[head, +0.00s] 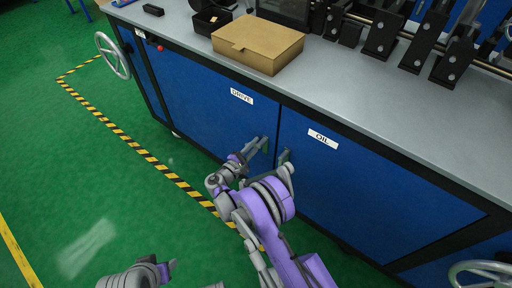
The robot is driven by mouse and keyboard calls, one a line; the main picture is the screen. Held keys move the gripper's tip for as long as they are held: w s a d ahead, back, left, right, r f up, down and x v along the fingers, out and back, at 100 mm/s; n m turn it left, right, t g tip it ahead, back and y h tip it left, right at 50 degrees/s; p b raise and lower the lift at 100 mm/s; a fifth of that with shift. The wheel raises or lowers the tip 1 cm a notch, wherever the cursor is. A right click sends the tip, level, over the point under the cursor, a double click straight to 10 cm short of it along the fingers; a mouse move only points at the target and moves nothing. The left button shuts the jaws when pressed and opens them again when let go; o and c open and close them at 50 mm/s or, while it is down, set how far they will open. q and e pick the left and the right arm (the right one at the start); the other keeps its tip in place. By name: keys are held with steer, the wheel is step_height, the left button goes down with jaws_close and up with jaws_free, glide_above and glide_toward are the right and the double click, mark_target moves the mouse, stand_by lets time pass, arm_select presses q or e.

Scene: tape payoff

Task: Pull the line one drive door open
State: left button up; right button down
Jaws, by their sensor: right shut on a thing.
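The drive door (205,95) is a blue cabinet panel with a white "DRIVE" label, left of the blue oil door (345,175). It looks flush with the cabinet front, with no clear gap at its edge. My right gripper (258,147) is at the drive door's right edge, shut on its handle. The fingers and my wrist hide most of that handle. The oil door's handle (284,157) stands just to the right, close to my wrist.
A grey worktop (330,85) above the doors bears a cardboard box (258,42) and dark machine parts. A handwheel (112,55) sticks out at the cabinet's left end, another (485,273) at the lower right. Green floor (90,180) with a striped line is clear at left.

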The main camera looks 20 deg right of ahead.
steer(key=m, duration=0.3)
steer(key=shift+w+a+r+m, duration=0.15)
steer(key=shift+w+r+m, duration=0.05)
steer(key=shift+r+m, duration=0.35)
steer(key=shift+m, duration=0.5)
steer(key=shift+r+m, duration=0.15)
steer(key=shift+m, duration=0.5)
steer(key=shift+a, duration=0.1)
